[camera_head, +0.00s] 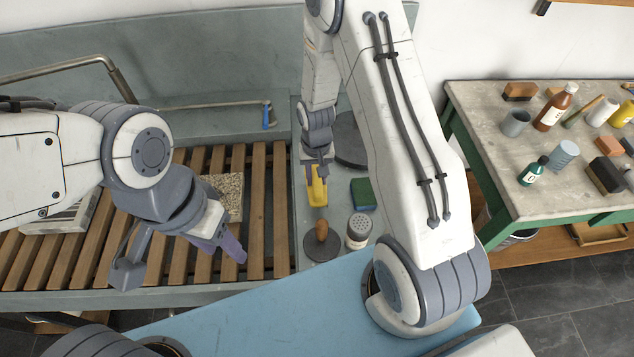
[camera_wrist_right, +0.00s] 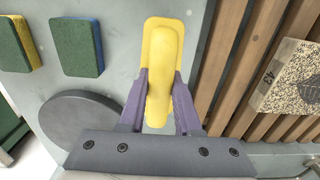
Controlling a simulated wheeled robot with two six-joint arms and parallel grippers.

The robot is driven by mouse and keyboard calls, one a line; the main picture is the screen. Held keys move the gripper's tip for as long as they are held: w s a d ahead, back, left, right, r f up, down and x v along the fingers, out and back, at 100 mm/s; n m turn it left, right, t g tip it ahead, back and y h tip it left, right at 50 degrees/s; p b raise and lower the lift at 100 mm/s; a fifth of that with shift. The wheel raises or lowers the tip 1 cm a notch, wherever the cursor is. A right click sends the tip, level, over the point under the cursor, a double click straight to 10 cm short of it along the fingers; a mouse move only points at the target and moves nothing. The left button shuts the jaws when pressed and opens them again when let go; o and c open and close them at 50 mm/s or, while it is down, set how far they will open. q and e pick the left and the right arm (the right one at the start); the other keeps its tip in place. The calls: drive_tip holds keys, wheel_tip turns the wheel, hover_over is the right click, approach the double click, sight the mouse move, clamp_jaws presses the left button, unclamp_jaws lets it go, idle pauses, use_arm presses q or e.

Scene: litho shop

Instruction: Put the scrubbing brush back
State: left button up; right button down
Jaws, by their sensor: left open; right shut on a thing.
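The scrubbing brush appears to be the yellow, oblong thing (camera_head: 316,193) over the grey ledge beside the slatted rack. It fills the centre of the right wrist view (camera_wrist_right: 161,65), and its bristles are hidden. My right gripper (camera_head: 318,174) is shut on it, with a purple finger along each side in the wrist view (camera_wrist_right: 160,85). I cannot tell whether the brush touches the ledge. My left gripper (camera_head: 228,246) is open and empty above the wooden slats.
On the ledge (camera_head: 304,215) are a green block (camera_head: 362,193), a shaker (camera_head: 358,231), a dark disc (camera_head: 350,138) and a wooden-knobbed disc (camera_head: 321,250). A speckled stone (camera_head: 228,190) lies on the slats (camera_head: 282,210). A cluttered table (camera_head: 480,120) stands at right.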

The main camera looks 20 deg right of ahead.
wheel_tip(320, 180, down, 3)
drive_tip(key=shift+p, duration=0.3)
drive_tip(key=shift+f, duration=0.2)
drive_tip(key=c, duration=0.6)
unclamp_jaws()
